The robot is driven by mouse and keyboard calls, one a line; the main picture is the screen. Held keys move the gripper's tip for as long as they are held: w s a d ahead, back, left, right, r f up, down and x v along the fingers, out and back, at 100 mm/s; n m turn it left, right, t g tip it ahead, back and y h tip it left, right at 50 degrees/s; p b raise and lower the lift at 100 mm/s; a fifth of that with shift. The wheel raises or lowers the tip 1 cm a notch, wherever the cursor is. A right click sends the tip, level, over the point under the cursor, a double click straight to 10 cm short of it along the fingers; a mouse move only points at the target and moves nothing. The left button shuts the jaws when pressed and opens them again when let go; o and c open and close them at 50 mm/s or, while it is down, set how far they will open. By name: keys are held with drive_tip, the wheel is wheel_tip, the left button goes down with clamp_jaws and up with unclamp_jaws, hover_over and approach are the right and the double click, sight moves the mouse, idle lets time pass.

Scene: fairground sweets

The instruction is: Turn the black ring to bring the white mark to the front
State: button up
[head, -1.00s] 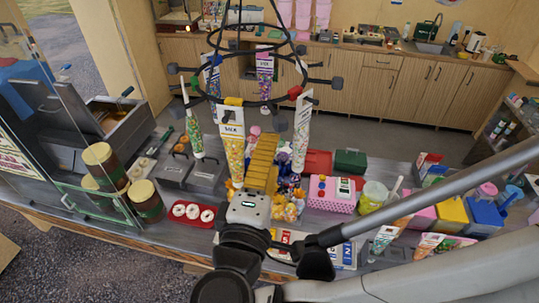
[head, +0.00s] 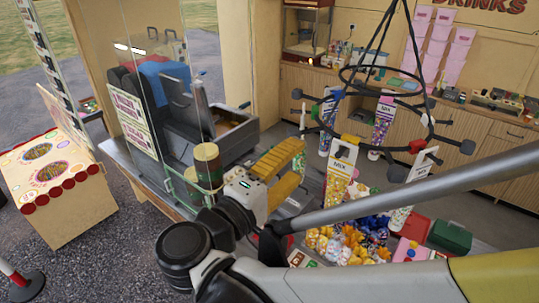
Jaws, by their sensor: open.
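The black ring (head: 378,147) hangs on black rods from above, over the counter. Outward spokes with dark knobs and several hanging bags of sweets are on it. A yellow piece (head: 349,139), a red piece (head: 418,146) and a green piece (head: 315,112) sit on its rim. I cannot make out a white mark on the ring for sure. My gripper (head: 297,162), with two yellow fingers, is open and empty. It is left of the ring and lower in the picture, apart from it. The fingers point right, toward a MIX bag (head: 341,168).
Jars with cream lids (head: 206,165) and a glass screen (head: 150,95) stand left of my gripper. Orange and blue sweets (head: 345,243) crowd the counter below the ring. A green box (head: 449,237) is at the right. Wooden cupboards (head: 480,135) line the back.

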approach(290, 137)
drive_tip(key=x, duration=1.1)
drive_tip(key=shift+w+d, duration=0.15)
